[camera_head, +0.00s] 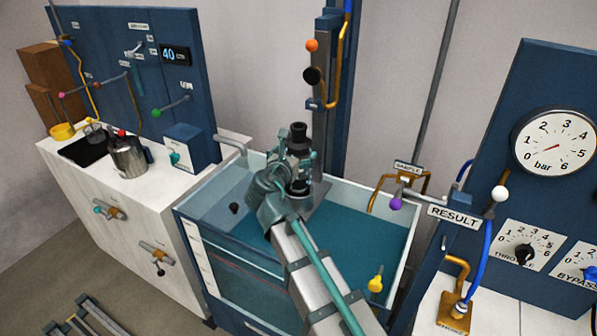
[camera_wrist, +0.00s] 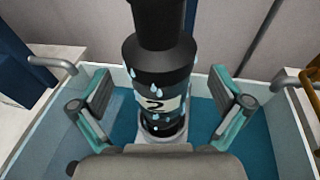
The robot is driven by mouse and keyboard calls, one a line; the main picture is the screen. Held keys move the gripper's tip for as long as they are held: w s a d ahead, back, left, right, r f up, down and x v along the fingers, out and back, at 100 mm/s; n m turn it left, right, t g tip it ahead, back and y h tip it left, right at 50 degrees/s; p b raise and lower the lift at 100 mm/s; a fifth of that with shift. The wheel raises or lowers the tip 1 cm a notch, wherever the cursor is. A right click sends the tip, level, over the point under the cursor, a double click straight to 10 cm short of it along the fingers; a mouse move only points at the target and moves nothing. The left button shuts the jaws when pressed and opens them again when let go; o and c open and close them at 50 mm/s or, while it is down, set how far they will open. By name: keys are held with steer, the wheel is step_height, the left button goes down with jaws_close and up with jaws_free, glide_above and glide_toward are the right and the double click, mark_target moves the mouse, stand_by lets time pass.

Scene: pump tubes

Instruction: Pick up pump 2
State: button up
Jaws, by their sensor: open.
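Pump 2 is a dark upright cylinder with a wider collar and a pale band marked 2 (camera_wrist: 155,104). Water drops cling to its side in the wrist view. In the head view its black top (camera_head: 298,131) shows above my gripper (camera_head: 297,165), which covers much of its body. My gripper (camera_wrist: 161,98) is open, with one teal-and-grey finger on each side of the pump. Gaps show between both fingers and the pump in the wrist view. The pump stands over a pale grey base in the tank; its lowest part is partly hidden by my gripper.
The water tank (camera_head: 407,225) surrounds the pump, with teal water and pale rims. A yellow plug (camera_head: 376,284) is at its front right. A blue column (camera_head: 343,100) stands behind. A white cabinet (camera_head: 75,185) is left, the gauge panel (camera_head: 510,190) right.

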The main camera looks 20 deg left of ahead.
steer(key=w, duration=0.2)
steer(key=w+p, duration=0.1)
steer(key=w, duration=0.1)
steer(key=shift+a+f, duration=0.1)
steer(key=shift+f, duration=0.15)
steer(key=c, duration=1.5)
steer(key=shift+r, duration=0.1)
steer(key=shift+c, duration=1.2)
steer(key=shift+r, duration=0.1)
